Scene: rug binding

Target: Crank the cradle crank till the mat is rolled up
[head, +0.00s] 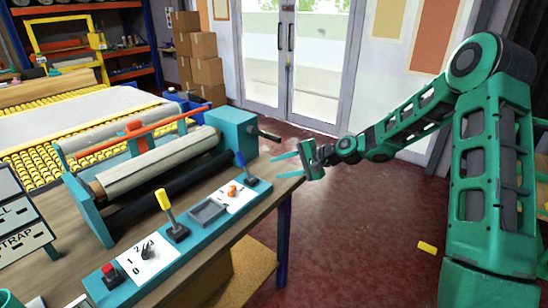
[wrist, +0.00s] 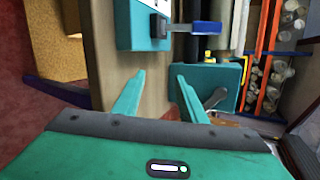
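The cradle crank (head: 264,134) is a dark arm and handle on the right side of the teal end box (head: 232,130). In the wrist view a grey crank arm (wrist: 215,98) shows against the teal box, just right of my right finger. A pale beige roll (head: 155,165) lies in the cradle, probably the mat; how far it is wound is unclear. My gripper (head: 275,168) is open and empty, in front of the crank and apart from it, near the bench's right end. Its two teal fingers (wrist: 157,75) point over the wooden bench top in the wrist view.
A teal control panel (head: 180,235) with a yellow lever (head: 164,200), a blue lever (head: 241,160), a red button and a knob runs along the bench front. An orange bar (head: 140,132) crosses behind the roll. The red floor right of the bench is mostly clear.

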